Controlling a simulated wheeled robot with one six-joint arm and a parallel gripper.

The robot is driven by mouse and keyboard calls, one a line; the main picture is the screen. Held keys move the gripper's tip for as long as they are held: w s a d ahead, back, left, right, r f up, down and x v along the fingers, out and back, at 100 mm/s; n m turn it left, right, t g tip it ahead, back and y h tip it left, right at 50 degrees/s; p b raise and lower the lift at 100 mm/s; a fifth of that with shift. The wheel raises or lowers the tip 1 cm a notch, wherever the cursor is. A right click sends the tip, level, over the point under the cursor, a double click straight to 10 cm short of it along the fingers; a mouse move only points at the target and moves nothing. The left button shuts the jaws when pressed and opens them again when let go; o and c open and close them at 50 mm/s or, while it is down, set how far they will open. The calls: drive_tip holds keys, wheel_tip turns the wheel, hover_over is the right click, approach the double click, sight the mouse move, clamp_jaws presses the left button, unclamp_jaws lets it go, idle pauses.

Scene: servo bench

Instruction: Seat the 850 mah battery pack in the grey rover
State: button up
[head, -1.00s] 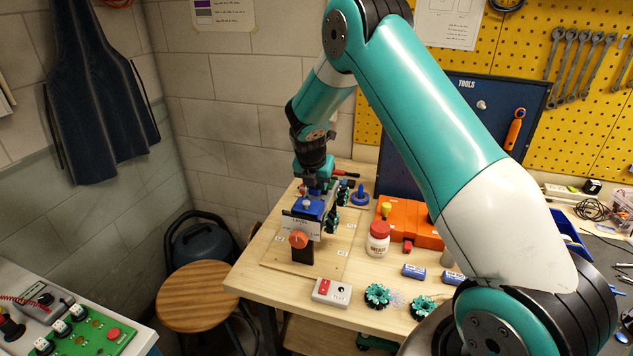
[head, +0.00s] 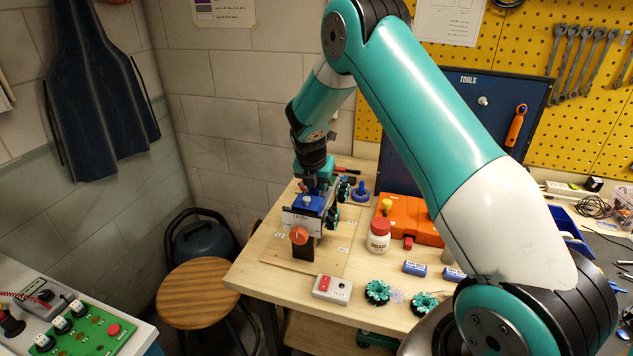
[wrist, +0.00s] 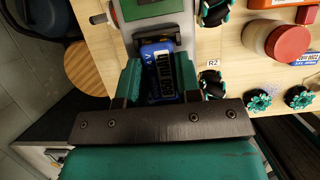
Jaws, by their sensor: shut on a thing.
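My gripper (wrist: 158,85) is shut on a blue battery pack (wrist: 160,75) with a white-printed label, too blurred to read. The pack lies between the teal fingers, its far end by a dark recess in the rover. In the head view my gripper (head: 314,186) points down over the grey rover (head: 303,218), close to its top. The rover stands near the left end of the bench, with black-and-teal wheels on its right side. A blue part (head: 309,203) shows under the fingers. I cannot tell whether the pack is fully down in its bay.
A switch box (head: 333,288), loose wheels (head: 378,292), a red-capped bottle (head: 378,236), blue packs (head: 414,268) and an orange case (head: 405,215) lie to the right. The bench's left edge is close.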

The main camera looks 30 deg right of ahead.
drive_tip(key=shift+f, duration=0.1)
drive_tip(key=o, duration=1)
drive_tip(key=shift+c, duration=1.2)
drive_tip(key=shift+r+p, duration=2.75)
drive_tip(key=shift+r, duration=0.8)
